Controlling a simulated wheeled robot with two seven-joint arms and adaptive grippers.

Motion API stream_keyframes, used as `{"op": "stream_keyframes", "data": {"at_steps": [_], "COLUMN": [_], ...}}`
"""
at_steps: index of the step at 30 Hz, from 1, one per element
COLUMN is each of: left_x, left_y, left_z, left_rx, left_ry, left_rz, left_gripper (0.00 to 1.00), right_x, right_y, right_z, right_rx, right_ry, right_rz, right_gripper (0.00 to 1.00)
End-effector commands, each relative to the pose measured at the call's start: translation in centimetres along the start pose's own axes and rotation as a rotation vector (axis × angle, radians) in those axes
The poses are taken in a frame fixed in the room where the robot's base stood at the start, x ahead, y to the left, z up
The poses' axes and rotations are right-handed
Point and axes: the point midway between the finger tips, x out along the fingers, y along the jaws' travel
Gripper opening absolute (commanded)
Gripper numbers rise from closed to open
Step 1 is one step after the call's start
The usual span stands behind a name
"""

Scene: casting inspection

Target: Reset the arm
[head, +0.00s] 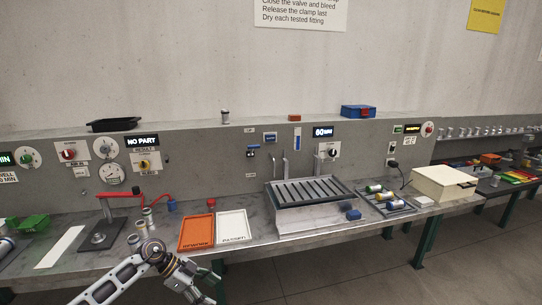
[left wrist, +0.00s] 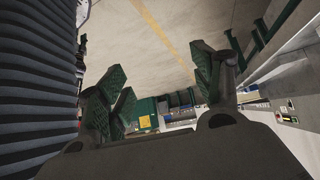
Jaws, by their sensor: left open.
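My left arm comes in from the bottom left of the head view. Its gripper (head: 205,286) hangs in front of the bench's front edge, below the orange tray. In the left wrist view the two green-padded fingers of the left gripper (left wrist: 160,90) stand wide apart with nothing between them. Beyond them lies bare floor with a yellow line. A dark ribbed part fills the left of that view. My right gripper does not show in either view.
The grey bench (head: 260,235) runs across the head view. On it are an orange tray (head: 185,246), a white tray (head: 232,240), a slatted sink (head: 312,191), a rack of fittings (head: 398,208) and a cream box (head: 440,183). A red-handled clamp (head: 118,194) stands at left.

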Motion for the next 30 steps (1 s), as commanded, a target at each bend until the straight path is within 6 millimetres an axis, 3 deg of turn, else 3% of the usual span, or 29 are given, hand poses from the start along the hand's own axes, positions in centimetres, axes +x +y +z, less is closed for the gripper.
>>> {"op": "stream_keyframes", "data": {"at_steps": [3, 8, 14, 17, 23, 30], "left_x": [2.5, 5.0, 7.6, 8.9, 11.7, 15.6], "left_y": [-0.7, -2.0, -3.5, -4.0, -3.9, -0.8], "left_z": [-0.2, 0.3, 2.9, 5.1, 11.3, 20.4], "left_rx": [0.002, -0.011, -0.074, -0.122, -0.252, -0.434], "left_ry": [0.146, 0.310, 0.448, 0.485, 0.486, 0.376], "left_rz": [-0.051, -0.162, -0.342, -0.442, -0.642, -0.829], "left_gripper": [0.66, 0.66, 0.66, 0.66, 0.66, 0.66], "right_x": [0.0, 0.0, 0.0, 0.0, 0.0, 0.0], "right_y": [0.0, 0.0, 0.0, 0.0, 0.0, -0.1], "right_z": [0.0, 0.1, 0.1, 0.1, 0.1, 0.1], "right_rx": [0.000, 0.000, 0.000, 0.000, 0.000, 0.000], "right_ry": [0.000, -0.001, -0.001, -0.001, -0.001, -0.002], "right_rz": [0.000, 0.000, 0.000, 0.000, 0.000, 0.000], "right_gripper": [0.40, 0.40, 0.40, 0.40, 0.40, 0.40]}}
